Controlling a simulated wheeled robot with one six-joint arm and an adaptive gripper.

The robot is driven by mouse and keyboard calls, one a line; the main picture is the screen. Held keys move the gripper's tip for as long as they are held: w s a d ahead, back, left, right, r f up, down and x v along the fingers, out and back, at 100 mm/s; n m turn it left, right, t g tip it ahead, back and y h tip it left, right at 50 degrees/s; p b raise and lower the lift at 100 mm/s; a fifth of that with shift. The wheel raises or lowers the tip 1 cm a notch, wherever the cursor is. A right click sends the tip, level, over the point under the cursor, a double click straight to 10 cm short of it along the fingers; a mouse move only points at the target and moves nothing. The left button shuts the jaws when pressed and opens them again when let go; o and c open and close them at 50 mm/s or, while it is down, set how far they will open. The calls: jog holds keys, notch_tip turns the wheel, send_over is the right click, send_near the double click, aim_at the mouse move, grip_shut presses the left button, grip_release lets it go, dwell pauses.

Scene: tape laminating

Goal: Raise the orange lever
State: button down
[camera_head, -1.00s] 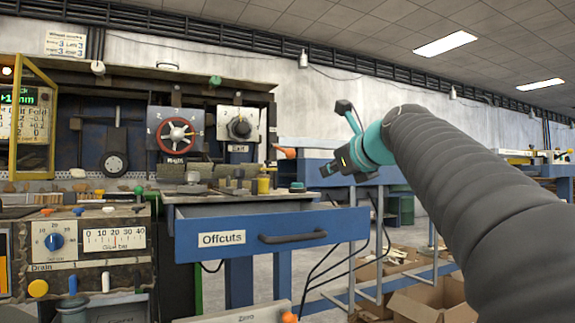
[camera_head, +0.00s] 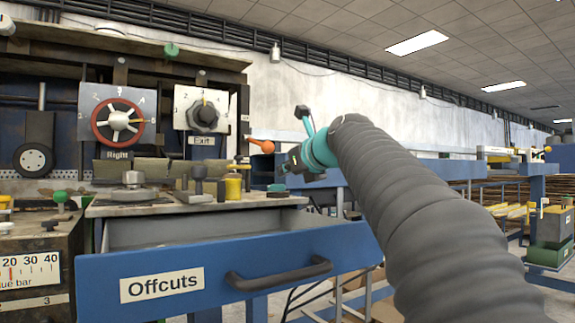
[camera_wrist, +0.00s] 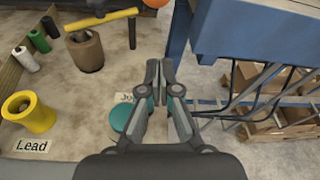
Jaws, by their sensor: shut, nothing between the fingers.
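The orange lever (camera_head: 262,146) sticks out from the right side of the machine, beside the Exit dial, with its rounded orange end toward the right. In the wrist view a rounded orange end (camera_wrist: 157,3) is cut off by the top edge, above my fingertips. My gripper (camera_wrist: 160,72) is shut and empty, its fingers together. In the head view my gripper (camera_head: 287,168) is just right of and slightly below the lever, in the picture; I cannot tell the depth gap. No contact with the lever shows.
An open blue Offcuts drawer (camera_head: 225,266) juts out below. The worktop carries a yellow spool (camera_head: 233,188), dark stamps and a green-topped knob (camera_head: 277,190). A red Right wheel (camera_head: 117,121) and an Exit dial (camera_head: 204,116) are on the panel. A blue frame (camera_wrist: 255,30) is at right in the wrist view.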

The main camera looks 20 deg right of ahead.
aim_at(257, 144)
jog(key=x, duration=0.6)
jog(key=shift+w, duration=0.25)
jog(key=r, duration=0.1)
jog(key=s+r+p, duration=0.1)
jog(key=r, duration=0.1)
jog(key=shift+a+r+p, duration=0.2)
jog(key=shift+p, duration=0.1)
jog(key=shift+r, duration=0.3)
jog(key=shift+s, duration=0.1)
